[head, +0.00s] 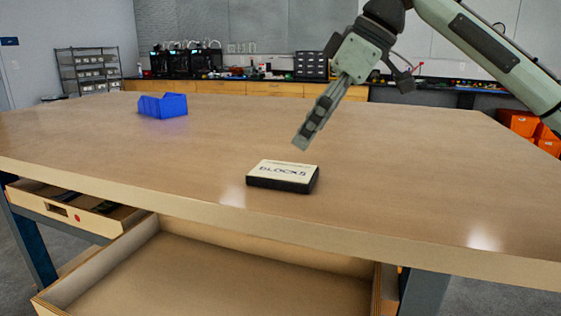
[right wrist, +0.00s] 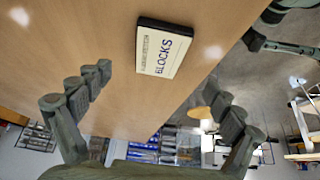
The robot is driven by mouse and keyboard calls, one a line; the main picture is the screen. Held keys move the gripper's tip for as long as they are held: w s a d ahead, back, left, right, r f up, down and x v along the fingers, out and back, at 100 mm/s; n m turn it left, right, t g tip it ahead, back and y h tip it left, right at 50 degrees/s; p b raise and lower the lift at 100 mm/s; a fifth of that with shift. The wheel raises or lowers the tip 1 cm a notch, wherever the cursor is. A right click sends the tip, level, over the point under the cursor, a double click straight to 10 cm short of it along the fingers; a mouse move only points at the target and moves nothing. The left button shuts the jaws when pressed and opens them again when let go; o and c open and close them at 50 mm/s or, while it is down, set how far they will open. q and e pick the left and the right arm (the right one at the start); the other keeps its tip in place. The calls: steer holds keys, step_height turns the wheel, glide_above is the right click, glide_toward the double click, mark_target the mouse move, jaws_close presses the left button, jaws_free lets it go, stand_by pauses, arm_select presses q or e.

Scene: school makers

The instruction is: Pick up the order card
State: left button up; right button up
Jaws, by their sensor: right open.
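The order card (head: 283,173) is a thick cream slab with a dark edge and the word "BLOCKS". It lies flat on the wooden table near its front edge. It also shows in the right wrist view (right wrist: 162,48), beyond the fingertips. My right gripper (head: 302,143) points down above the table, a little behind and above the card, apart from it. In the right wrist view its two fingers (right wrist: 153,82) are spread wide with nothing between them. My left gripper is not in the head view.
A blue block-like object (head: 162,106) stands at the table's left back. The table top (head: 400,180) around the card is clear. Below the front edge are an open wooden drawer (head: 210,280) and a smaller one (head: 75,212) at left. Orange bins (head: 520,124) stand at right.

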mark_target(284, 171)
steer(key=shift+w+a+f, duration=0.15)
steer(key=shift+a+f, duration=0.15)
steer(key=shift+f, duration=0.15)
steer(key=x, duration=0.5)
steer(key=shift+a+f, duration=0.1)
steer(key=shift+f, duration=0.2)
steer(key=shift+w+a+f, duration=0.1)
steer(key=shift+a+f, duration=0.15)
steer(key=shift+f, duration=0.15)
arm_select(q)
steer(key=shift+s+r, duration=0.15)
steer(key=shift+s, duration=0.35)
arm_select(e)
steer(key=c, duration=1.3)
steer(key=shift+o, duration=0.2)
